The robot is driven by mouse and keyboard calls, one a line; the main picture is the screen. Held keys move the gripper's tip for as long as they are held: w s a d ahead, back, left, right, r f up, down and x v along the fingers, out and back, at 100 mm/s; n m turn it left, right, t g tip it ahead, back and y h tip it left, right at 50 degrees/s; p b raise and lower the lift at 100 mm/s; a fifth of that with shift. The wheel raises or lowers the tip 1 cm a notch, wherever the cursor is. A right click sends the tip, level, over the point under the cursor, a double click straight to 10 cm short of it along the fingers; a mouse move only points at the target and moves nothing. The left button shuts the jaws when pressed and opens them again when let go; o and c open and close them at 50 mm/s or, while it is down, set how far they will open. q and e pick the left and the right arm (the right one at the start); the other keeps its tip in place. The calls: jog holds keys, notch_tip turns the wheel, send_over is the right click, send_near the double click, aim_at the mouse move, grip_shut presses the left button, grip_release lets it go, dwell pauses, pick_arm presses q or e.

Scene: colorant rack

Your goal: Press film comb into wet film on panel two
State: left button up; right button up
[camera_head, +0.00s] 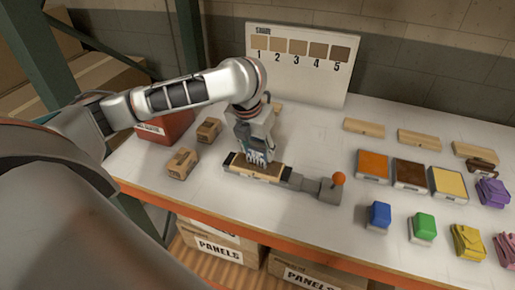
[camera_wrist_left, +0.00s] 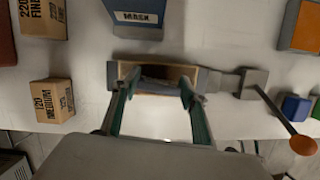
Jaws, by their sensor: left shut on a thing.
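A wooden panel (camera_head: 272,176) lies in a dark clamping fixture (camera_head: 296,181) near the table's front edge. The fixture has a lever with an orange knob (camera_head: 339,178). My left gripper (camera_head: 257,157) is right above the panel, its fingers pointing down. In the left wrist view the fingers (camera_wrist_left: 156,91) stand apart, with a dark flat piece (camera_wrist_left: 160,85), which looks like the film comb, between them and over the panel's brown surface (camera_wrist_left: 162,72). I cannot tell whether the comb touches the film. The panel's number is not readable. My right gripper is not in view.
A board (camera_head: 300,80) with swatches numbered 1 to 5 stands behind. Sanding blocks (camera_head: 182,163) and a red box (camera_head: 165,127) are left. Colour trays (camera_head: 409,174), wooden strips (camera_head: 364,127), blue and green blocks (camera_head: 424,227) and coloured cloths (camera_head: 468,241) fill the right.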

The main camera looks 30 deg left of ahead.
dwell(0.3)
pick_arm(q)
jog(key=shift+r, duration=3.45)
